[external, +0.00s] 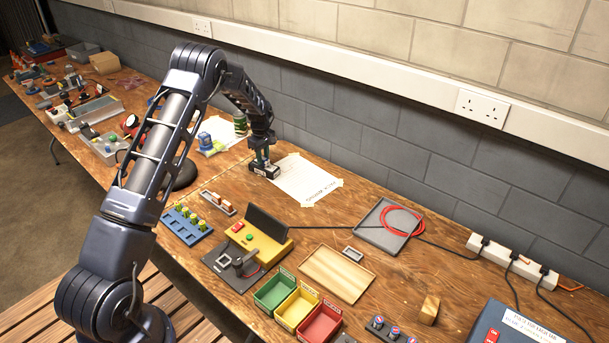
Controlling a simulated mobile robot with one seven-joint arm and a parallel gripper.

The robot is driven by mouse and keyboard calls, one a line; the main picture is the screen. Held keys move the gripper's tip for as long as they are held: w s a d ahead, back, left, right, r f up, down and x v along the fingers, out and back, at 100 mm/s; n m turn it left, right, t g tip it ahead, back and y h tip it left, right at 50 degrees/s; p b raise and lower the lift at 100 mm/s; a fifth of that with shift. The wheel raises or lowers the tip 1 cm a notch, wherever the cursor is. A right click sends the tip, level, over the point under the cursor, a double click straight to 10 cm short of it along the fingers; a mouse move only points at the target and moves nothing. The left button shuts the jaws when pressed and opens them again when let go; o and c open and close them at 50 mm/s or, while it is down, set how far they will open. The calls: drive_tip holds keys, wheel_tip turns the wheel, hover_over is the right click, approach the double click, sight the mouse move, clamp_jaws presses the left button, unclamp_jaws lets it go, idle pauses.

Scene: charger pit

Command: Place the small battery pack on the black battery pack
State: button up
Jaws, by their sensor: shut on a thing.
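My gripper (261,157) points down over the left part of a white paper sheet (306,180) taped to the workbench. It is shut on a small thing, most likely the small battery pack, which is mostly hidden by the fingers. A dark block with pale edges (266,171), likely the black battery pack, sits on the bench directly under the fingertips at the paper's left edge. I cannot tell whether the held thing touches it.
A green cylinder and small blue items (208,141) stand on another sheet left of my gripper. A yellow and black fixture (255,236), coloured bins (298,306), a wooden tray (335,273) and a grey tray with red cable (387,226) lie nearer. The paper's right part is clear.

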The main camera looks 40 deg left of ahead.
drive_tip(key=shift+f, duration=0.3)
drive_tip(key=o, duration=1)
drive_tip(key=shift+o, duration=0.2)
drive_tip(key=shift+r, duration=0.1)
wheel_tip(320, 180, up, 12)
drive_tip(key=shift+r, duration=0.15)
